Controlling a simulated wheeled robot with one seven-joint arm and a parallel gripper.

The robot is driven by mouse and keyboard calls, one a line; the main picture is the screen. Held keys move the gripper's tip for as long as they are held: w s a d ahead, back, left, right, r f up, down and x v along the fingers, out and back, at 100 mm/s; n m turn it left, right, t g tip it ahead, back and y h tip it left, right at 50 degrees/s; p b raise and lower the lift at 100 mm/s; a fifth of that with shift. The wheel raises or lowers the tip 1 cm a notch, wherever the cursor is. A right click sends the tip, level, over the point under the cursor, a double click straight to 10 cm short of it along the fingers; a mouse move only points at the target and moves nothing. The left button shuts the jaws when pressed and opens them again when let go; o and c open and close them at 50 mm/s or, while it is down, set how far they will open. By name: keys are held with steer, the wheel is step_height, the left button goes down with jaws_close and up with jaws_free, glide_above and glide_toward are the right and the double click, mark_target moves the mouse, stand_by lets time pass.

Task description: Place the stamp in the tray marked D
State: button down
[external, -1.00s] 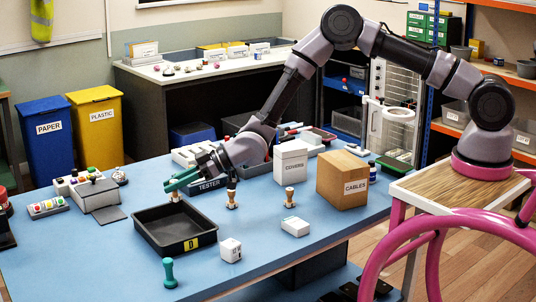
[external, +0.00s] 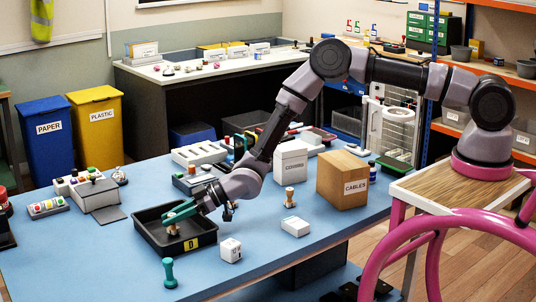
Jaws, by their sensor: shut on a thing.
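The tray marked D (external: 150,243) is a black open tray with a yellow D label on its front wall, on the blue table. My gripper (external: 178,214), with green fingers, reaches over it from the right. It is shut on the stamp (external: 173,230), whose pale wooden lower part shows beneath the fingers, within the tray's outline. I cannot tell whether the stamp touches the tray floor. The fingers hide its upper part.
A teal-handled stamp (external: 168,273) stands in front of the tray. A grey box (external: 95,195) is at left.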

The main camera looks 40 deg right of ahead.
steer(key=shift+f, duration=0.15)
steer(key=c, duration=0.7)
jaws_free()
steer(key=shift+o, duration=0.2)
steer(key=shift+d+r, duration=0.1)
steer(key=shift+r, duration=0.15)
steer(key=v, duration=1.1)
steer(key=shift+s+d, duration=0.25)
steer(key=shift+d, duration=0.05)
steer(key=shift+r, duration=0.15)
